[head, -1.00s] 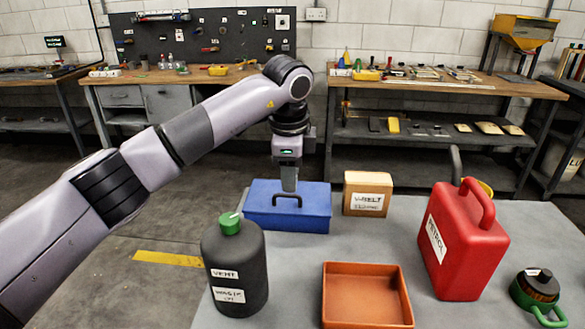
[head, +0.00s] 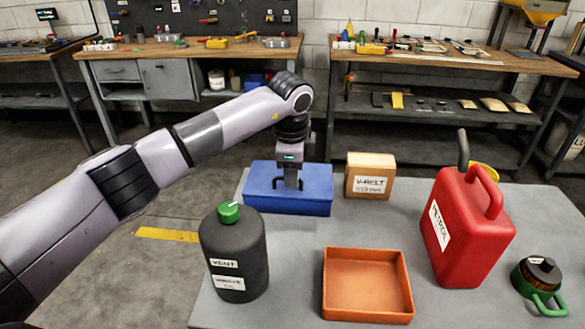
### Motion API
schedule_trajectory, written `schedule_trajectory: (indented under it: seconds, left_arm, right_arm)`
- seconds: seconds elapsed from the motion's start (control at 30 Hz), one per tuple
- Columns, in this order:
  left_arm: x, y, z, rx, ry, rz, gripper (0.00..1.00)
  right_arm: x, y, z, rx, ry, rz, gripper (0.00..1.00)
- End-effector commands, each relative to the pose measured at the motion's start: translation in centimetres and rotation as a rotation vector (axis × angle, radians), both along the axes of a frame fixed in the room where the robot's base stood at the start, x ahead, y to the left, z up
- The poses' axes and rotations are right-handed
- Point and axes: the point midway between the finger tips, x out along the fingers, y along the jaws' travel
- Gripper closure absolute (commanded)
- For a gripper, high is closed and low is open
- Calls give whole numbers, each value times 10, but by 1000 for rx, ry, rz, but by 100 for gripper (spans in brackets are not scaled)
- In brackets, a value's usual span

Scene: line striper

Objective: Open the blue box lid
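The blue box (head: 312,203) stands at the back left of the grey table, with its lid down and a dark handle (head: 276,182) on top. My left gripper (head: 291,184) points down from above at the handle, low over the lid. Its fingers overlap the handle in the head view. I cannot tell whether they close on it. My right gripper is out of view.
A V-belt carton (head: 369,178) stands right of the box. A dark bottle with a green cap (head: 235,255), an orange tray (head: 367,313), a red petrol can (head: 462,230) and a green-handled black part (head: 540,278) share the grey table (head: 290,270).

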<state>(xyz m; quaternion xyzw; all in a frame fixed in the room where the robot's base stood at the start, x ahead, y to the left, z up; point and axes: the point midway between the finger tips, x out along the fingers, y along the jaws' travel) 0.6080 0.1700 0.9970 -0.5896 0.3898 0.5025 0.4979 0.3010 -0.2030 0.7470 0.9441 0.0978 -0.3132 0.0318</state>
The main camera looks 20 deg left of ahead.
Motion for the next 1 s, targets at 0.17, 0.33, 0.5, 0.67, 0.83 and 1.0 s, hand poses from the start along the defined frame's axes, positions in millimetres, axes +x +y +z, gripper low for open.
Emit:
schedule_trajectory:
  seconds: [0.17,0.33,0.5,0.67,0.83,1.0]
  left_arm:
    - [0,0,0,0,0,-1,64]
    - [0,0,0,-1,0,-1,100]
    - [0,0,0,-1,0,0,100]
    - [0,0,1,-1,0,1,100]
    - [0,0,1,-2,-1,1,100]
    - [0,0,1,-2,-1,2,100]
  right_arm:
    - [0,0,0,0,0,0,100]
    - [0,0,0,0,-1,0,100]
    - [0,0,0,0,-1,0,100]
    - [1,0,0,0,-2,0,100]
    - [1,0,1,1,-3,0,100]
    - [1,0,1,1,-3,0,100]
